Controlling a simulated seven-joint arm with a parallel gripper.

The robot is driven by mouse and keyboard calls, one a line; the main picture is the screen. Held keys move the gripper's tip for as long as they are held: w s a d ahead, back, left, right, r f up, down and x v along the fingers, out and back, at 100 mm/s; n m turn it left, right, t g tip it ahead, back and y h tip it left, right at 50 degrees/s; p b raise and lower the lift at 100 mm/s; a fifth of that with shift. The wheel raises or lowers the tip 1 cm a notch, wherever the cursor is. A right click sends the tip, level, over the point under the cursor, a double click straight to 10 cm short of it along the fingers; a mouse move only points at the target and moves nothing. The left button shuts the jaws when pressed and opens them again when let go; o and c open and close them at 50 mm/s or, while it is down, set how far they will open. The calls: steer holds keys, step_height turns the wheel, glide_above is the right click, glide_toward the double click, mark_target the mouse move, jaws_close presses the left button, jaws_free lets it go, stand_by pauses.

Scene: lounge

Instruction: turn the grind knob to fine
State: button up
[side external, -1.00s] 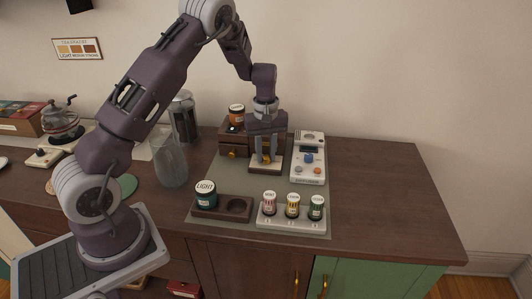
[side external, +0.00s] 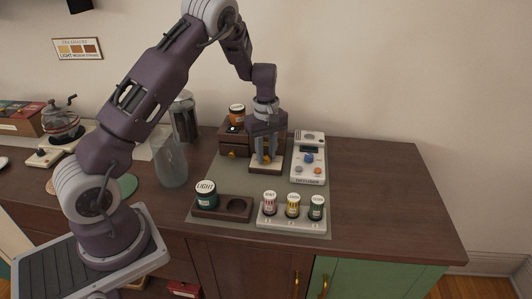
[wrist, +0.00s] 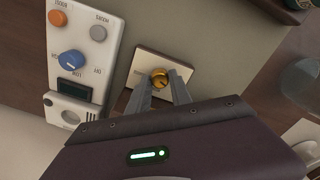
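A small brass knob (wrist: 159,78) sits on a square cream plate (wrist: 176,65) in the wrist view; I take it to be the grind knob. My gripper (wrist: 160,76) points down over it, with one finger on each side of the knob. The fingertips look very close to its sides, but I cannot tell whether they touch. In the side external view my gripper (side external: 266,161) is low over the cream plate (side external: 265,170), and the fingers hide the knob. The fine mark and the knob's pointer cannot be read.
A white control panel (side external: 309,172) with a blue dial (wrist: 71,61) stands close to the right. A wooden drawer box (side external: 232,140) is behind. A jar labelled LIGHT (side external: 205,194) in a wooden holder and a white rack (side external: 293,220) of small jars stand in front. Table is free at far right.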

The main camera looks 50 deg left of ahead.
mark_target(266, 156)
steer(key=shift+o, duration=0.5)
steer(key=shift+r, duration=0.1)
step_height(266, 156, up, 7)
steer(key=shift+d+r, duration=0.15)
steer(key=shift+r, duration=0.1)
steer(key=s+d+r+m+t+h, duration=0.1)
steer(key=s+d+r+m+t, duration=0.2)
steer(key=s+d+r+m, duration=0.85)
steer(key=s+d+r+m+t, duration=0.1)
steer(key=s+d+r+m, duration=0.1)
steer(key=s, duration=0.6)
steer(key=s+d+r+m+t+y, duration=0.1)
steer(key=s+d+r+m, duration=0.1)
steer(key=s, duration=0.7)
steer(key=shift+d+r+t, duration=0.3)
steer(key=shift+d, duration=0.05)
